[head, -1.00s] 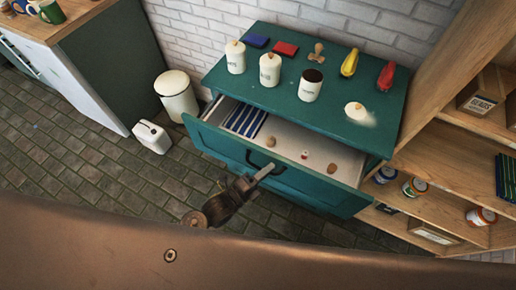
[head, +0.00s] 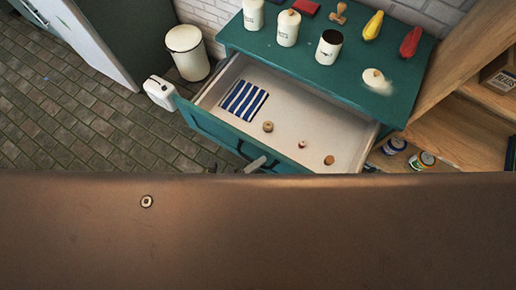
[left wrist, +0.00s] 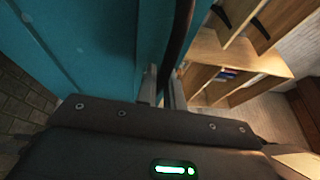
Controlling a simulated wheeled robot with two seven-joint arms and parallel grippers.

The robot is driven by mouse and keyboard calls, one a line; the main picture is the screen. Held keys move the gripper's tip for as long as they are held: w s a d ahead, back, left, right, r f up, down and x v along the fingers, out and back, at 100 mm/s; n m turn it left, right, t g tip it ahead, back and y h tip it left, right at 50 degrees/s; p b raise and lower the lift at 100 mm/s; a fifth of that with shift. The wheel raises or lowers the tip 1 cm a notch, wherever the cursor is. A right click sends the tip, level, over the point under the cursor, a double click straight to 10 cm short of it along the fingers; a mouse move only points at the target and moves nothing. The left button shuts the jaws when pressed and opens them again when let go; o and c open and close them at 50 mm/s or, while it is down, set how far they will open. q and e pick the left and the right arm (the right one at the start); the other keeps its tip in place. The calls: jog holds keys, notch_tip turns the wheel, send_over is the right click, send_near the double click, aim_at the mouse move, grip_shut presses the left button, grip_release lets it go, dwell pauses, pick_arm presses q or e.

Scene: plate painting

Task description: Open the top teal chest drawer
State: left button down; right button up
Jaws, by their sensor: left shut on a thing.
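The teal chest (head: 308,62) stands against the wall, and its top drawer (head: 310,125) is pulled well out. Inside lie a blue-striped cloth (head: 244,100) and several small round items. My left gripper (head: 256,164) is shut on the dark handle (head: 238,150) at the drawer's front, and its arm is mostly hidden behind a brown part of me. In the left wrist view, the gripper fingers (left wrist: 163,90) close around the dark handle (left wrist: 178,45) beside the teal drawer front (left wrist: 90,50). My right gripper is not in view.
Canisters (head: 288,28), an open mug (head: 329,47) and yellow (head: 373,26) and red (head: 410,41) bottles stand on the chest. A white bin (head: 187,52) and a white jug (head: 160,92) are on the floor to the left. Wooden shelves (head: 460,130) stand close on the right.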

pick_arm(q)
jog(key=c, duration=1.5)
grip_release()
jog(key=b+v, duration=0.3)
jog(key=v, duration=0.8)
